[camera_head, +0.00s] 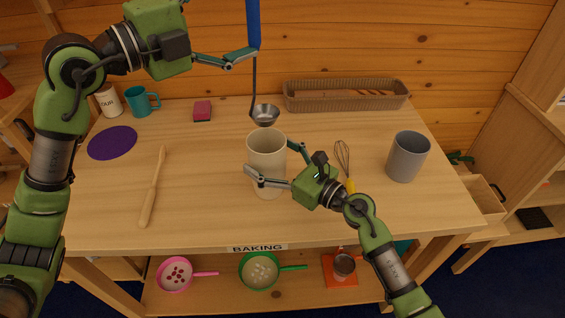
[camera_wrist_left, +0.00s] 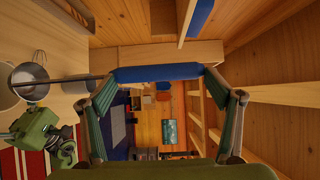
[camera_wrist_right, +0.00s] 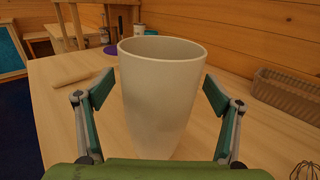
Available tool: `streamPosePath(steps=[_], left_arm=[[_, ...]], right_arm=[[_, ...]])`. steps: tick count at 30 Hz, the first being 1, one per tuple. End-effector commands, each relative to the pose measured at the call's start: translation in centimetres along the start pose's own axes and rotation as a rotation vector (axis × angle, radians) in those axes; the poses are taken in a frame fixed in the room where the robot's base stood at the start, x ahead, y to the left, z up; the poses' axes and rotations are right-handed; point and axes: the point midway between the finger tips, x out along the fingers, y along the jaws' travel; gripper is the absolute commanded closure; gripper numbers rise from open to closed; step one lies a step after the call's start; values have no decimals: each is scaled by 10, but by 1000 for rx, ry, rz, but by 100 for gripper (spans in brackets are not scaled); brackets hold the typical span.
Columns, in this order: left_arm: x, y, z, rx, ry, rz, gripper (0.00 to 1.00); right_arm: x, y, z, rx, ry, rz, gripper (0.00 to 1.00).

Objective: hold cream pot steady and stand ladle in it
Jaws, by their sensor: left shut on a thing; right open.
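The cream pot (camera_head: 267,152) stands upright on the table, and it fills the middle of the right wrist view (camera_wrist_right: 162,95). My right gripper (camera_head: 270,160) is open with its fingers on either side of the pot; they look apart from its wall. My left gripper (camera_head: 256,52) is shut on the blue handle of the ladle (camera_head: 265,114). The ladle hangs upright with its metal bowl just above and behind the pot's rim. In the left wrist view the blue handle (camera_wrist_left: 158,72) lies across between the fingers. The pot's inside bottom is hidden.
A grey cup (camera_head: 407,157) and a whisk (camera_head: 342,158) stand and lie to the right. A long basket (camera_head: 345,97) is at the back. A wooden rolling pin (camera_head: 152,188), purple disc (camera_head: 112,143), teal mug (camera_head: 139,102) and pink sponge (camera_head: 202,110) are left.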

Motion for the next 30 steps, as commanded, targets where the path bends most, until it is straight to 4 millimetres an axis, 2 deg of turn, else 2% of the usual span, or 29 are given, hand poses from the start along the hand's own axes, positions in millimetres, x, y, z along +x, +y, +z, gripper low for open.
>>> streamPosePath(steps=[4, 12, 17, 18, 30], left_arm=[[0, -1, 0, 0, 0, -1, 38], [0, -1, 0, 0, 0, -1, 38], [0, -1, 0, 0, 0, -1, 38], [0, -1, 0, 0, 0, -1, 38], [-2, 4, 0, -1, 0, -8, 38]], right_arm=[[8, 0, 1, 0, -1, 1, 16], [8, 0, 0, 0, 0, 0, 16], [8, 0, 0, 0, 0, 0, 57], [8, 0, 0, 0, 0, 0, 62], [8, 0, 0, 0, 1, 0, 62]])
